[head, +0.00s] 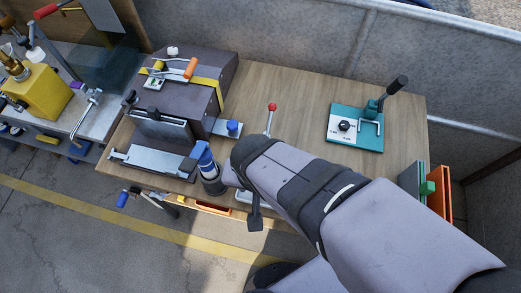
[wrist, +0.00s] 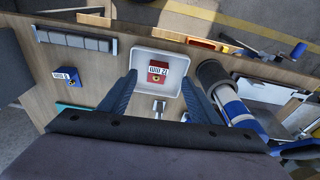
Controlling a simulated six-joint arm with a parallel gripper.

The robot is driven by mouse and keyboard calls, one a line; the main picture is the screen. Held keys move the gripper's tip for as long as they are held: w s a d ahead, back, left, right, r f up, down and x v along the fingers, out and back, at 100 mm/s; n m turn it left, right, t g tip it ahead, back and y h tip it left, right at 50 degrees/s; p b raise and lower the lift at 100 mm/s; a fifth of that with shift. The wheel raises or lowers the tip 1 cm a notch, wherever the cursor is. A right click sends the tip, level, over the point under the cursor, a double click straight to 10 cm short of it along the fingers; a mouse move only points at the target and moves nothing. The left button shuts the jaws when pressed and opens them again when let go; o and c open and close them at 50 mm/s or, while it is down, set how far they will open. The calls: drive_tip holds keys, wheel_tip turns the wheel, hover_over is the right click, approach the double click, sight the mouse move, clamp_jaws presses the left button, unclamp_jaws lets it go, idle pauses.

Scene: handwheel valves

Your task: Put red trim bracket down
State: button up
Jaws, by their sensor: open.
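A small red bracket (wrist: 164,71) with a white label and a dark-centred yellowish spot lies inside a white tray (wrist: 143,60) in the wrist view. My gripper (wrist: 158,80) is open, with one blue finger on each side of the red bracket. The fingers look apart from the bracket, and their tips reach over the tray's area. I cannot tell how high they are above it. In the head view my arm covers the red bracket and most of the tray.
A blue labelled block (wrist: 67,77) and a grey slotted rack (wrist: 75,40) lie left of the tray. A dark cylinder with a blue band (wrist: 218,83) stands close to the right finger.

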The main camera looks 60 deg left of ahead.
drive_tip(key=shift+r, duration=0.4)
drive_tip(key=w+d+m+h, duration=0.1)
drive_tip(key=w+d+m, duration=0.1)
drive_tip(key=w+d, duration=0.6)
drive_tip(key=w+d+m, duration=0.2)
drive_tip(key=w+d, duration=0.4)
drive_tip(key=w, duration=0.5)
drive_tip(key=w+d+f+m+g, duration=0.1)
drive_tip(key=d+m, duration=0.4)
drive_tip(key=d, duration=1.7)
drive_tip(key=shift+w+d+m, duration=0.3)
drive_tip(key=shift+w+d, duration=0.05)
drive_tip(key=shift+w, duration=0.1)
drive_tip(key=shift+f, duration=0.1)
